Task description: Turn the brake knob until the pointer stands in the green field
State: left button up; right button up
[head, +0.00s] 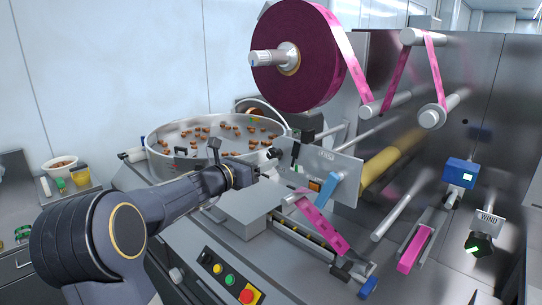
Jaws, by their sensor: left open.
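My left gripper (270,156) is open and empty at the picture's middle. It is between the round tray of brown pieces and a grey metal plate (345,172) with a small label. I cannot tell whether it touches anything. A black dial-like part with a green patch (479,245) sits under a "WIND" label (489,219) at the far right, well away from the gripper. A silver hub (270,58) sticks out of the dark red film reel (322,75). I cannot tell for sure which part is the brake knob, and no pointer can be made out. My right gripper is out of view.
A round metal tray (162,153) stands behind my left arm. Pink film runs over rollers (433,117) on the right. A grey box (240,212) and a button panel (230,280) lie in front. A blue box with a display (460,172) is at right.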

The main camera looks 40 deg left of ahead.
aim_at(271, 156)
pick_arm(q)
jog(key=w, duration=0.4)
jog(key=shift+w+d+p, duration=0.1)
jog(key=shift+d+p, duration=0.1)
jog(key=shift+p, duration=0.2)
jog(key=c, duration=1)
jog(key=shift+o, duration=0.2)
jog(key=shift+f+m+b, duration=0.2)
jog(key=shift+m+b, duration=0.5)
jog(key=shift+b, duration=0.4)
jog(key=shift+r+m+b, duration=0.1)
jog(key=shift+m+b, duration=6.3)
jog(key=shift+b, duration=0.05)
